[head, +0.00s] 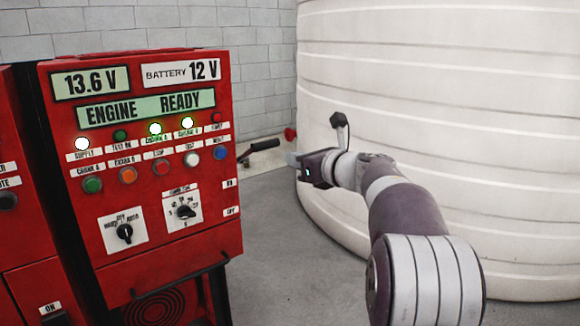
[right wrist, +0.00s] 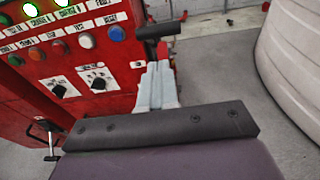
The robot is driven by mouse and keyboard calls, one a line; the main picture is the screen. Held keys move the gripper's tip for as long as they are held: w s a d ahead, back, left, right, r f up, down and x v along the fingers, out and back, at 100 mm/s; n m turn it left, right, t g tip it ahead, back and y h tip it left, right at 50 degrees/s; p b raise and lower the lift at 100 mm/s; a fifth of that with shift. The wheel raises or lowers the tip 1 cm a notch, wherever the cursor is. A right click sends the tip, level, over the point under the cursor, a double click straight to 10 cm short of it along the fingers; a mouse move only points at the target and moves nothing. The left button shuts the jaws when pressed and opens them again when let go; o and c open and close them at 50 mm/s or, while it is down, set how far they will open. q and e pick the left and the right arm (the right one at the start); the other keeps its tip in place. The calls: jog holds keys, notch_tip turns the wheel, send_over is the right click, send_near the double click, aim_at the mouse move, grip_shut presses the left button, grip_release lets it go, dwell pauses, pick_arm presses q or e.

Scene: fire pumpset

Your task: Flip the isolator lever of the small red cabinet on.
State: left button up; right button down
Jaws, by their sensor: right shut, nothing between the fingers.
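The red cabinet (head: 165,170) with the "ENGINE READY" display stands left of centre in the head view. The isolator lever (head: 262,145), with a black grip, sticks out from its right side, near small labels that are hard to read. The lever also shows in the right wrist view (right wrist: 158,31), just beyond the fingertips. My right gripper (head: 291,158) is shut and empty, to the right of the lever grip. In the right wrist view its fingers (right wrist: 157,75) are together and point toward the lever. I cannot tell the exact gap between them. My left gripper is not in view.
A large white ribbed tank (head: 430,100) stands close to the right, behind my right arm. Another red cabinet (head: 20,200) stands at the left edge. A black handle bar (head: 180,282) crosses the cabinet's lower front. Grey floor (head: 285,270) is clear between cabinet and tank.

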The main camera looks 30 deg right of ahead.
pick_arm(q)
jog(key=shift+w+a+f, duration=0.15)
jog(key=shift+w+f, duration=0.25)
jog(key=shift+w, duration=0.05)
pick_arm(e)
jog(key=v, duration=0.4)
jog(key=shift+s+r, duration=0.15)
jog(key=shift+s, duration=0.25)
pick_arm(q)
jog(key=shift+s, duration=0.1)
pick_arm(e)
jog(key=shift+s, duration=0.15)
